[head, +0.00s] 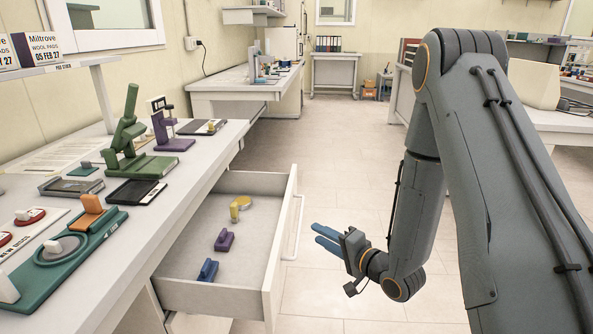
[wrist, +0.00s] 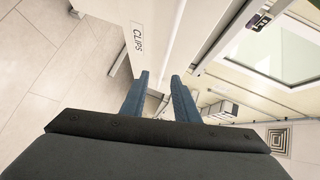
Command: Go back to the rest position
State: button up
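My gripper (head: 322,237) hangs in free air over the floor, to the right of the open drawer and apart from it. Its two blue fingers point left toward the drawer front. In the wrist view my gripper (wrist: 158,85) has its fingers apart with a gap between them and nothing held. The open drawer (head: 275,258) sticks out from the left bench. Inside lie a yellow round piece (head: 241,203), a purple piece (head: 224,241) and a blue piece (head: 208,270). A "CLIPS" label (wrist: 137,40) shows on a pale front in the wrist view.
The left bench (head: 75,200) carries a green stand (head: 130,150), a purple stand (head: 163,130) and a teal tray (head: 75,255). Another bench (head: 240,90) stands farther back. Tiled floor (head: 340,140) is clear between the drawer and the right-hand benches.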

jog(key=s+d+r+n+g+h+p, duration=0.45)
jog(key=s+d+r+g+h, duration=0.2)
jog(key=d+h, duration=0.2)
jog(key=s+r+n+g+p, duration=0.1)
jog(key=s+r+n+g, duration=0.1)
jog(key=s, duration=0.8)
jog(key=s+r+n+g+p, duration=0.1)
jog(key=s+r+g, duration=0.3)
jog(key=s, duration=0.7)
notch_tip(320, 180, up, 3)
jog(key=shift+a+f+n+g+h, duration=0.15)
jog(key=shift+n+g+h, duration=0.2)
jog(key=shift+n, duration=0.3)
jog(key=shift+a, duration=0.1)
